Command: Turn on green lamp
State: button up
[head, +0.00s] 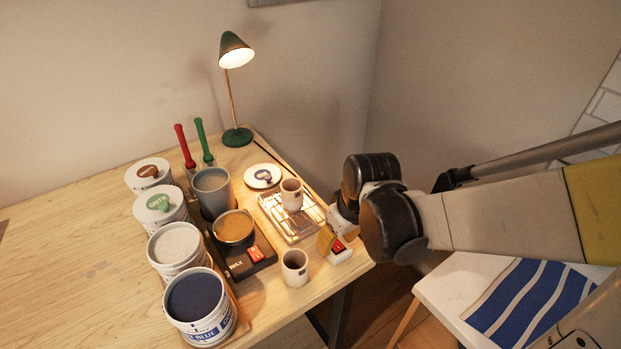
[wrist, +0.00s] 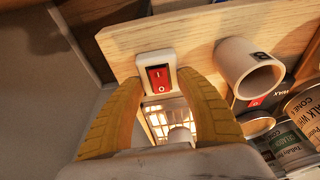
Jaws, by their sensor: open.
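The green lamp (head: 236,55) stands at the back corner of the table, and its bulb glows warm white. A small white switch box with a red rocker (head: 340,255) sits at the table's right front edge. In the wrist view the red rocker switch (wrist: 159,78) shows between my fingertips. My gripper (head: 330,242) is open at the switch, with one yellow finger on each side of the box in the wrist view (wrist: 156,92). I cannot tell whether the fingers touch it. In the head view my wrist hides part of the gripper.
A small cup (head: 295,268) stands just left of the switch. A metal rack (head: 278,222) with another cup (head: 291,195) lies behind it. A wax warmer (head: 262,258) and several glaze tubs (head: 200,305) stand farther left. The table's far left is clear.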

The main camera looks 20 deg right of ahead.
jog(key=a+v, duration=0.1)
jog(key=v, duration=1)
jog(key=shift+d+r, duration=0.45)
jog(key=shift+d, duration=0.05)
jog(key=shift+s, duration=0.1)
jog(key=shift+s, duration=0.1)
jog(key=shift+s+a+r+m+t+h, duration=0.1)
jog(key=shift+s+a+m+t+h, duration=0.15)
jog(key=shift+s+m+t, duration=0.7)
jog(key=shift+s+a+r+m+t+h, duration=0.1)
jog(key=shift+s+m+t+h, duration=0.15)
jog(key=shift+s+m+t, duration=0.7)
jog(key=shift+w, duration=0.3)
